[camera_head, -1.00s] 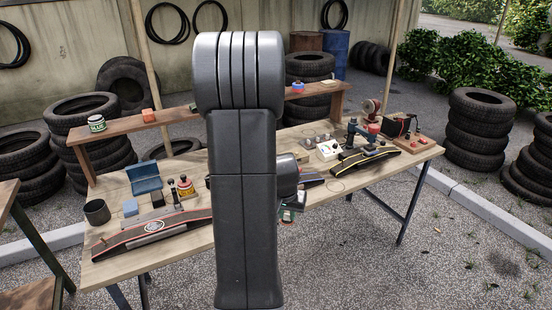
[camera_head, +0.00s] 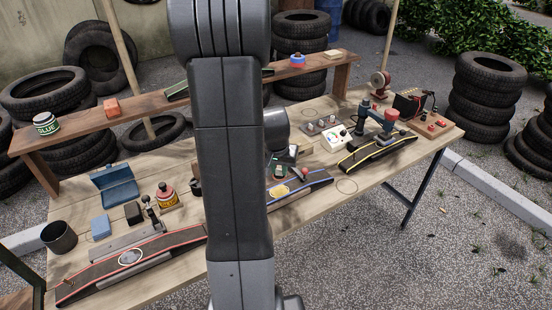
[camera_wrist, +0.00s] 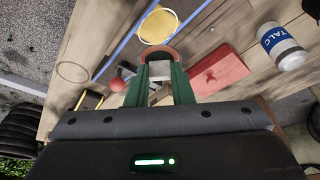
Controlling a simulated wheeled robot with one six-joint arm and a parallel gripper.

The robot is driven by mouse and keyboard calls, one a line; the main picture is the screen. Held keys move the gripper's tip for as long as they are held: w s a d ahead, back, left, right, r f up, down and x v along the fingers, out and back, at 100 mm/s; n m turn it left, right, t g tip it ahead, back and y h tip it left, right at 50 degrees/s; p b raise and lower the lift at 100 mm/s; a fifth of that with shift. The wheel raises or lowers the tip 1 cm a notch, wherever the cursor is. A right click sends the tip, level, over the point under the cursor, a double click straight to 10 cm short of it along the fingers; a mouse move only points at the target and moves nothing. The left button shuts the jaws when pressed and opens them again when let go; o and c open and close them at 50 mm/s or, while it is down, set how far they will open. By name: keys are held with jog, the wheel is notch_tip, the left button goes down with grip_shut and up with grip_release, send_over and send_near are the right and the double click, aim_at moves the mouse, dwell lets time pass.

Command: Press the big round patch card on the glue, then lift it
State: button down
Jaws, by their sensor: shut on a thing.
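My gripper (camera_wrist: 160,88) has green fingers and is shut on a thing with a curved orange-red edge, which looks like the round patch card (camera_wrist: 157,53). Most of the card is hidden between and behind the fingers. Just beyond it in the wrist view, a pale yellow round spot, seemingly the glue (camera_wrist: 158,28), lies on a dark blue-edged strip (camera_wrist: 130,45). I cannot tell whether card and glue touch; they look apart. In the head view the blue-edged strip (camera_head: 318,181) lies at the table's front edge, and my arm hides part of it.
A red box (camera_wrist: 218,70) and a talc can (camera_wrist: 283,46) stand near my gripper, with a red-knobbed tool (camera_wrist: 117,85) beside it. The table (camera_head: 345,205) also holds a red-edged strip (camera_head: 165,245) and a yellow-edged strip (camera_head: 375,155). A raised shelf (camera_head: 225,87) runs behind.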

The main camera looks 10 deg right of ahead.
aim_at(278, 179)
jog(key=shift+s+f+b, duration=0.2)
jog(key=shift+f+b, duration=0.2)
jog(key=shift+f, duration=0.25)
notch_tip(278, 179, down, 4)
jog(key=b, duration=0.3)
jog(key=shift+f+b, duration=0.4)
jog(key=shift+f, duration=0.05)
jog(key=shift+f+b, duration=0.4)
jog(key=shift+b, duration=0.35)
dwell(1.2)
dwell(0.5)
jog(key=c, duration=0.7)
grip_release()
jog(key=shift+r, duration=0.1)
